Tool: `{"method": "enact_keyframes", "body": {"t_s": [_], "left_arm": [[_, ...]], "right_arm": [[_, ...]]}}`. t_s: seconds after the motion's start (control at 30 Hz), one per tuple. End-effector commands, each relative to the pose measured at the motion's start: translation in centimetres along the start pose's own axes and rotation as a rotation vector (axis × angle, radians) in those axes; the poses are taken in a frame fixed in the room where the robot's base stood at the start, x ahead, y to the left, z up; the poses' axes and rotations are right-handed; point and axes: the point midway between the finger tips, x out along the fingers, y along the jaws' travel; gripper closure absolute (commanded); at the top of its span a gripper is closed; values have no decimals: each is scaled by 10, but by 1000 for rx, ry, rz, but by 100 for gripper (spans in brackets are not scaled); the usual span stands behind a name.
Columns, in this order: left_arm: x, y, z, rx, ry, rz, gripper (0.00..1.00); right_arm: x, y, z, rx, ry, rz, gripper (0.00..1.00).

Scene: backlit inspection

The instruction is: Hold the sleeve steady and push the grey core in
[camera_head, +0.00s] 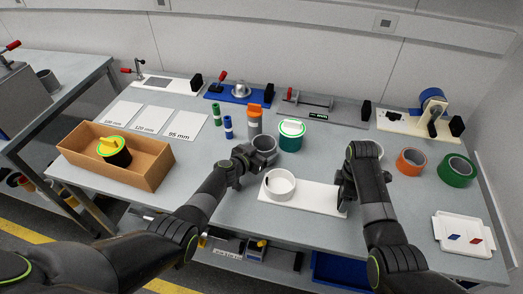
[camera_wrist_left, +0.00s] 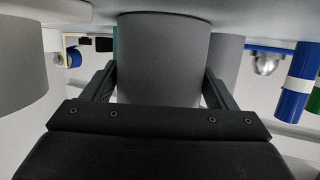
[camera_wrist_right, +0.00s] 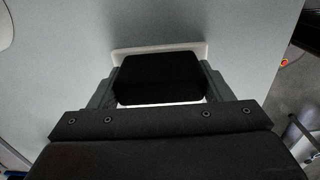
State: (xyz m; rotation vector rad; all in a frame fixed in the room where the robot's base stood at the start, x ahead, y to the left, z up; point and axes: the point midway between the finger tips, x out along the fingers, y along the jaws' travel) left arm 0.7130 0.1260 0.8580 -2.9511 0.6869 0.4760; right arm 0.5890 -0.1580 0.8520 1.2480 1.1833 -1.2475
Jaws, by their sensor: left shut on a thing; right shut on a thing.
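The grey core (camera_head: 264,145) is a short cylinder standing up left of centre in the head view. My left gripper (camera_head: 250,160) is shut on it, and the left wrist view shows the core (camera_wrist_left: 163,55) between the two fingers. The white ring-shaped sleeve (camera_head: 280,190) sits on the left end of a white base plate (camera_head: 312,196), a little nearer than the core and apart from it. My right gripper (camera_head: 345,190) is at the plate's right end. In the right wrist view it is shut on a black block (camera_wrist_right: 158,78); white plate edges (camera_wrist_right: 203,48) show around the block.
An open cardboard box (camera_head: 150,163) is at left. Orange (camera_head: 411,161) and green (camera_head: 457,170) rings and a white tray (camera_head: 462,234) are at right.

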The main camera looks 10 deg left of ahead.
Motion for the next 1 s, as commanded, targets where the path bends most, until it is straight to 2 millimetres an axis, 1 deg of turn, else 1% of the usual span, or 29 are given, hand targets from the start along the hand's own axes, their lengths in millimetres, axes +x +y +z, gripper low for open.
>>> {"method": "enact_keyframes", "body": {"t_s": [0.03,0.33,0.37,0.4,0.5,0.8,1.0], "left_arm": [[0,0,5,-3,-5,0,50],[1,1,15,-7,-12,-1,50],[0,2,16,-7,-14,-1,16],[0,2,17,-8,-14,-1,11],[0,2,17,-9,-14,0,0],[0,3,16,-10,-14,2,0],[-2,4,9,-10,-13,3,0]], "right_arm": [[2,-1,0,0,1,-4,59],[0,0,0,0,1,1,59],[0,0,0,0,1,1,59],[0,1,0,0,1,1,59],[0,1,0,0,1,2,59],[0,1,0,0,1,3,59],[0,1,0,0,1,3,59]]}}
